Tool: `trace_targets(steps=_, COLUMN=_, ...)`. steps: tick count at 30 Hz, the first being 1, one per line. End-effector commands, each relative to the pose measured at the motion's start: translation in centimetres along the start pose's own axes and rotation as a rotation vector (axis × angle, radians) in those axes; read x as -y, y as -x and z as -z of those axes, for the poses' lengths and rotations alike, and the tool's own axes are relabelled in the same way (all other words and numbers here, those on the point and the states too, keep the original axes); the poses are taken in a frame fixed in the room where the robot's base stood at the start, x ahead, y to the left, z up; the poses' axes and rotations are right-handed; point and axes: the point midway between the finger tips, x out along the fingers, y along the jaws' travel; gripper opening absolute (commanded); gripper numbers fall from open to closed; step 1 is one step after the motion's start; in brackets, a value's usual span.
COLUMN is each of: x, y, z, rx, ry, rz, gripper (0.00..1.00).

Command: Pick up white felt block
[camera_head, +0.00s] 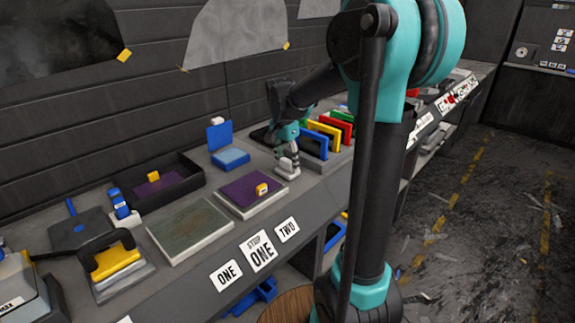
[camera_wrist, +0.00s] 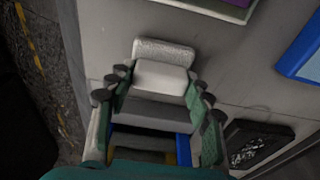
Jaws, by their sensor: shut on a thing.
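The white felt block (camera_wrist: 160,77) is between the fingers of my gripper (camera_wrist: 158,92) in the wrist view, with its pale top and fuzzy grey-white far edge showing. My gripper is shut on it. In the head view my gripper (camera_head: 287,152) points down over the bench, just left of the coloured rack, with the pale block (camera_head: 289,166) at its fingertips. I cannot tell whether the block touches the bench. Its sides are partly hidden by the fingers.
Upright blue, yellow, green and red holders (camera_head: 322,133) stand close right of my gripper. A purple pad (camera_head: 240,190) with a yellow block lies to the front left. A blue stand (camera_head: 228,152) is behind it. A black tray (camera_head: 190,172) and a grey-green panel (camera_head: 190,228) lie farther left.

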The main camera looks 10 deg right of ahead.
Motion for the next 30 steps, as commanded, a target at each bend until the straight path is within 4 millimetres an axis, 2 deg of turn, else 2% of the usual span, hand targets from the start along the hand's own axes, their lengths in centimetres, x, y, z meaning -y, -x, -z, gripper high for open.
trace_targets(steps=5, x=0.0, y=1.6, z=0.2, rx=0.0, ry=0.0, rz=0.0, gripper=0.21)
trace_targets(steps=8, x=0.0, y=3.4, z=0.4, rx=0.0, ry=0.0, rz=0.0, gripper=0.21)
trace_targets(steps=21, x=0.0, y=15.0, z=1.8, rx=0.0, ry=0.0, rz=0.0, gripper=0.21)
trace_targets(steps=25, x=0.0, y=17.4, z=2.1, rx=0.0, ry=0.0, rz=0.0, gripper=0.21)
trace_targets(steps=30, x=0.0, y=19.1, z=2.3, rx=0.0, ry=0.0, rz=0.0, gripper=0.21)
